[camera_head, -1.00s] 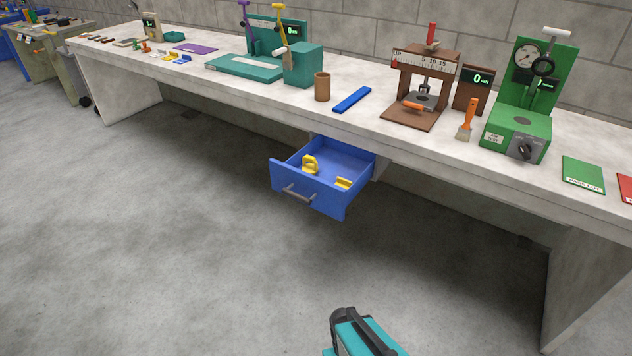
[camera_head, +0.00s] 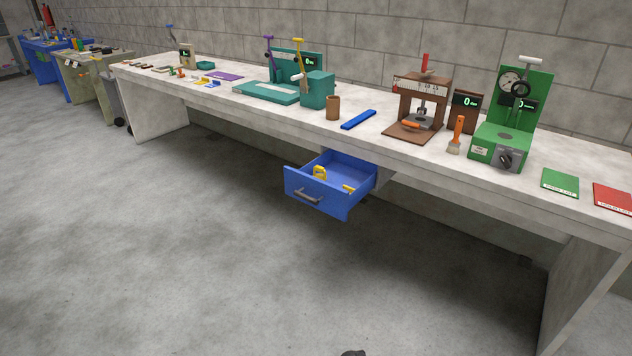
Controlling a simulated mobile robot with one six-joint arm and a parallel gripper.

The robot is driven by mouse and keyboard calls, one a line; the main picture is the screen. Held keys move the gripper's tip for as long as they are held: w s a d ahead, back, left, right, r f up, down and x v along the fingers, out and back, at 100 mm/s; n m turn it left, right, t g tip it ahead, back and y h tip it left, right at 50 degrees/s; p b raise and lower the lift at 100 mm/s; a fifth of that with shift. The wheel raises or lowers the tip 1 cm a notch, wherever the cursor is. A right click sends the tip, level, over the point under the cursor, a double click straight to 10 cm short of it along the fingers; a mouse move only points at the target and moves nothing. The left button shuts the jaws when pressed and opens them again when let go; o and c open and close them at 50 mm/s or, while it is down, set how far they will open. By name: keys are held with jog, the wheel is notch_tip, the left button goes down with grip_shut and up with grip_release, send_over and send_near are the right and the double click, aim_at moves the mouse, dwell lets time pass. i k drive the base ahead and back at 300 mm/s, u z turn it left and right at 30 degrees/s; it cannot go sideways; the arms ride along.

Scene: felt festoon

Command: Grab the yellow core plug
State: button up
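Two yellow pieces lie in the open blue drawer (camera_head: 318,195) under the bench. One is a looped yellow piece (camera_head: 320,173) near the drawer's left side. The other is a small, low yellow piece (camera_head: 348,189) near the front right, partly hidden by the drawer wall. A small yellow item (camera_head: 202,81) also lies on the bench at the far left. I cannot tell from shape which of these is the core plug. My gripper's fingers are not in view; only a dark sliver, likely of my arm, shows at the bottom edge.
The long grey bench (camera_head: 395,160) carries a brown press (camera_head: 418,105), a green gauge stand (camera_head: 498,145), a teal machine (camera_head: 317,90), a brown cup (camera_head: 333,107) and a blue bar (camera_head: 359,120). The bench's right support (camera_head: 590,285) reaches the floor. The floor before the drawer is clear.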

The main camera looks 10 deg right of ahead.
aim_at(319, 169)
jog(key=u, duration=0.45)
jog(key=i, duration=0.8)
jog(key=u, duration=0.95)
jog(key=i, duration=2.35)
jog(key=z, duration=0.85)
jog(key=i, duration=0.7)
jog(key=z, duration=0.4)
